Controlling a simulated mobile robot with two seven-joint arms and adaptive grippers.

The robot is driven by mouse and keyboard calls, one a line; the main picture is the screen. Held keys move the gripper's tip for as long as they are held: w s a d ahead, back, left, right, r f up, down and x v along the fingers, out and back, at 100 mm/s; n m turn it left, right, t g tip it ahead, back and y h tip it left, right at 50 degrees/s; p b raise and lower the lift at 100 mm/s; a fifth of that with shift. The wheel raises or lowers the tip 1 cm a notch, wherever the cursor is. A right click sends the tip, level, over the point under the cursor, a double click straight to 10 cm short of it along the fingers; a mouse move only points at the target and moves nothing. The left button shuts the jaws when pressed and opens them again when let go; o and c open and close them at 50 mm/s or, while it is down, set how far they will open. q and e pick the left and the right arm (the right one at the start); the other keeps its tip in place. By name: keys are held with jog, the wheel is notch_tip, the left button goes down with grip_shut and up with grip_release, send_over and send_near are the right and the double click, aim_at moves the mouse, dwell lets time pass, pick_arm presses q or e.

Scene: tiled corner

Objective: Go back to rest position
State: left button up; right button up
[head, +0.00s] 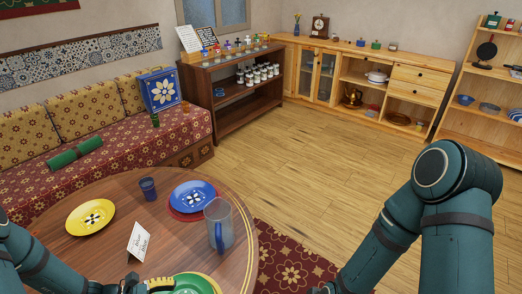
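The task names no object, only my arms. My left arm comes in at the lower left corner and runs along the bottom edge. A dark part at its end, perhaps my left gripper (130,284), shows at the bottom edge by the near side of the round table (105,255). Its fingers are cut off, so I cannot tell if it is open or shut. My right arm stands large at the lower right, bent at the elbow over the floor. Its gripper is below the frame.
On the table are a yellow plate (90,217), a blue plate (192,196) on a red one, a blue cup (148,189), a clear pitcher (219,228), a white card (138,241) and a green dish (192,284). The wooden floor (320,165) beyond is clear.

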pick_arm(q)
jog(key=s+d+m+g, duration=0.1)
jog(key=s+d+f+m+g+y, duration=0.1)
jog(key=s+d+f+m+g, duration=0.1)
jog(key=d, duration=0.1)
jog(key=shift+s+d+f+m+g+y, duration=0.1)
jog(key=shift+s+f+m+g+y, duration=0.15)
jog(key=shift+m+g+y, duration=0.05)
jog(key=s+d+f+m+g+y, duration=0.1)
jog(key=m, duration=0.1)
jog(key=s+d+f+m+y, duration=0.1)
jog(key=m, duration=0.1)
jog(key=s+d+f+m+g+y, duration=0.1)
jog(key=m+y, duration=0.1)
jog(key=shift+f+g, duration=0.15)
jog(key=shift+g, duration=0.15)
jog(key=m+y, duration=0.1)
jog(key=d+m+y, duration=0.1)
jog(key=m, duration=0.1)
jog(key=w+d+f+m+t+y, duration=0.1)
jog(key=shift+d+m, duration=0.1)
jog(key=shift+m, duration=0.2)
jog(key=d+m+t, duration=0.1)
jog(key=w+d+m+t, duration=0.1)
jog(key=w+d+r+m, duration=0.1)
jog(key=d, duration=0.1)
jog(key=shift+m+t, duration=0.4)
jog(key=shift+w+d+r+m, duration=0.2)
jog(key=shift+w+d+m, duration=0.05)
jog(key=shift+d+m, duration=0.05)
